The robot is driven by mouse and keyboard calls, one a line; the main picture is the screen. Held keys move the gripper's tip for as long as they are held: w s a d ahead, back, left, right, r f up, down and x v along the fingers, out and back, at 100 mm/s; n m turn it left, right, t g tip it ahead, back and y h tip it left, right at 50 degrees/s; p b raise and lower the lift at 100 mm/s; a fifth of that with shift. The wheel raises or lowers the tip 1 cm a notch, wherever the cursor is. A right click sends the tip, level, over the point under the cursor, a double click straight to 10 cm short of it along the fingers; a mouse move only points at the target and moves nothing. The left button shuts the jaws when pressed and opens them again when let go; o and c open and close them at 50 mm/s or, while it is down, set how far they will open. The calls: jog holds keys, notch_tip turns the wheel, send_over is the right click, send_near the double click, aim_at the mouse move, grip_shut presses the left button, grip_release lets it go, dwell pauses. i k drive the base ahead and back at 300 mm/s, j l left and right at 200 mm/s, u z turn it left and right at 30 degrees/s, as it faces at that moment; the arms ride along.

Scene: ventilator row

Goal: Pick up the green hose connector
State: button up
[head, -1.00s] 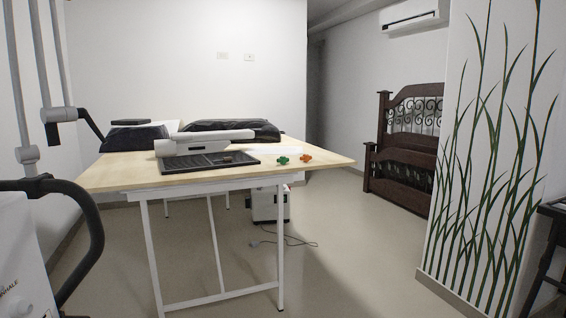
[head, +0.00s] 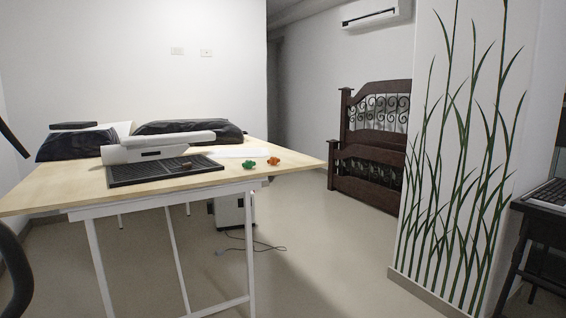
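The green hose connector (head: 249,164) is a small knobby piece lying on the light wooden table top (head: 290,166), near its right end. An orange connector (head: 273,161) of similar shape lies just to its right, apart from it. A black ribbed tray (head: 140,173) lies to its left, with a white device (head: 160,148) standing at its back edge. My gripper does not show in this view, so nothing shows of whether it is open or shut.
Black bags (head: 188,129) lie at the back of the table. A white box (head: 231,210) with a cable stands on the floor beneath. A dark wooden bed frame (head: 370,150) is behind. A dark side table (head: 545,222) stands at right.

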aim_at(249, 164)
jog(key=i+j+z, duration=0.15)
jog(key=i+j, duration=0.15)
jog(key=i+j+z, duration=0.15)
jog(key=j, duration=0.25)
jog(key=i+j+z, duration=0.15)
jog(key=i+j, duration=0.2)
jog(key=i+j+z, duration=0.15)
jog(key=j, duration=0.3)
jog(key=i, duration=0.1)
